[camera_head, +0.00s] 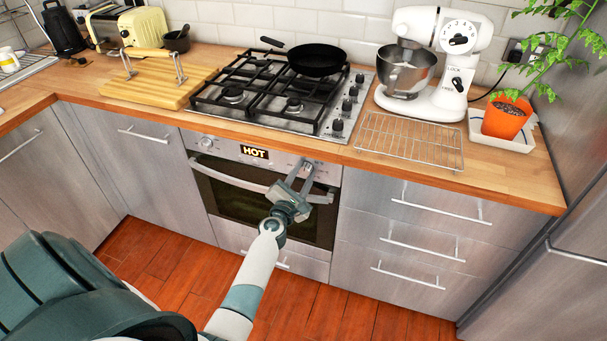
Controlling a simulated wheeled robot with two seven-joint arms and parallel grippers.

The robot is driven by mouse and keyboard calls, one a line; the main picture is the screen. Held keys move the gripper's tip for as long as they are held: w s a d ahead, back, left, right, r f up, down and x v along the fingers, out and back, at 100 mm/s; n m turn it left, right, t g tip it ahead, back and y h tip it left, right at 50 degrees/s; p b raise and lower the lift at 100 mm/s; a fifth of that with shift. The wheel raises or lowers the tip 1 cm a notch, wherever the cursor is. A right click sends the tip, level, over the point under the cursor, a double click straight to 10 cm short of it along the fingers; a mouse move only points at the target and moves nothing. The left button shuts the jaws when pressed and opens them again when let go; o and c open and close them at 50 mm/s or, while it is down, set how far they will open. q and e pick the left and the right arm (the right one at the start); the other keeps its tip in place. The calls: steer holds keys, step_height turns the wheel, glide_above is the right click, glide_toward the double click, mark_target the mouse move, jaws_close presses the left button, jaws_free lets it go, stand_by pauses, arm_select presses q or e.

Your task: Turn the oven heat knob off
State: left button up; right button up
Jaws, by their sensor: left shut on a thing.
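The oven (232,201) is set under the counter, its door closed, with a dark window. Its control panel carries a sign reading HOT (255,152) and a round silver knob (207,142) at the left end. My left gripper (305,167) is at the right end of the panel, in front of the door handle's right side. It is shut on the oven heat knob there, which its fingers mostly hide, so the knob's angle cannot be told. My right gripper is not in view.
The door handle (232,179) runs across below the panel. Above are a gas hob (230,98) with a black pan (317,60), a wire rack (410,140), a stand mixer (430,95) and an orange plant pot (505,118). Drawers (420,225) stand right of the oven.

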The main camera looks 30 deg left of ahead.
arm_select(q)
steer(key=shift+f+n, duration=0.1)
steer(key=shift+n, duration=0.7)
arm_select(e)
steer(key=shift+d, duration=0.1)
arm_select(q)
steer(key=shift+n, duration=0.3)
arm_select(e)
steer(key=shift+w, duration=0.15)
arm_select(q)
steer(key=o, duration=1)
steer(key=shift+o, duration=0.2)
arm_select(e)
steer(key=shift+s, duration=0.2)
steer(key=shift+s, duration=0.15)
arm_select(q)
steer(key=shift+s, duration=0.15)
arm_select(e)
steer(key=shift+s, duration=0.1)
